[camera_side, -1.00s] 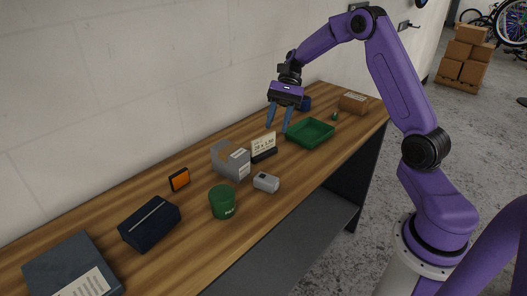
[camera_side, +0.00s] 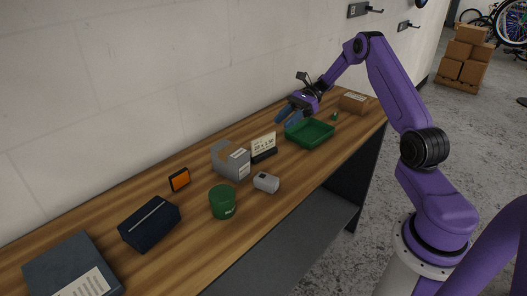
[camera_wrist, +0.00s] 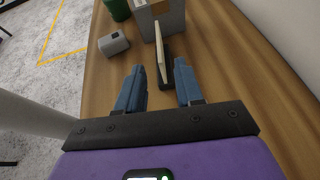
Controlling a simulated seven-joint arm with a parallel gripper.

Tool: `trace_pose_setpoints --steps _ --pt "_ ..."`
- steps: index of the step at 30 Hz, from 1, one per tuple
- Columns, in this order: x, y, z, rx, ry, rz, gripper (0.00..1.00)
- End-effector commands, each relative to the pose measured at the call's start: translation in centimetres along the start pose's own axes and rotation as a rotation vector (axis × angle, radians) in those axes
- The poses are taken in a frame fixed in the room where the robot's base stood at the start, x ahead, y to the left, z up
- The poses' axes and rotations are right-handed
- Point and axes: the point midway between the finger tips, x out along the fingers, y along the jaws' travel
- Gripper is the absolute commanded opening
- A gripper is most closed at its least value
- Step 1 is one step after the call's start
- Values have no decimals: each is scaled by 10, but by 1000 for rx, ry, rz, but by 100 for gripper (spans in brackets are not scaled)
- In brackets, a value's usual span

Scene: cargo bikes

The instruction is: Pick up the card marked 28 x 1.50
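The card (camera_side: 263,145) marked 28 x 1.50 is cream with dark print and stands upright in a black holder (camera_side: 265,156) on the wooden bench. In the wrist view the card (camera_wrist: 160,52) shows almost edge-on, with its black holder (camera_wrist: 168,73) beside it. My gripper (camera_side: 286,117) is behind the green tray, to the right of the card and apart from it. In the wrist view my gripper (camera_wrist: 157,75) is open, with its blue fingers spread and the card ahead between their lines. Nothing is held.
A grey box (camera_side: 229,161) stands just left of the card. A small grey device (camera_side: 266,182) and a green pot (camera_side: 222,202) are in front. A green tray (camera_side: 310,142) lies to the right, a cardboard box (camera_side: 354,103) beyond it. The wall runs along the back.

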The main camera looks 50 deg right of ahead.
Motion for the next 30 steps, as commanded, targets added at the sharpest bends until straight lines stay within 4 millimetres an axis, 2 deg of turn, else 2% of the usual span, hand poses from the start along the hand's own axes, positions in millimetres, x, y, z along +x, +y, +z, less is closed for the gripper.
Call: trace_pose_setpoints --steps 3,6,14,24,30 --pt "23 1 0 1 0 3 36" --pt "37 0 0 0 0 2 36" --pt "54 0 0 -1 1 1 36" --pt "96 1 3 0 0 2 36" --pt "102 1 3 0 1 -1 36"
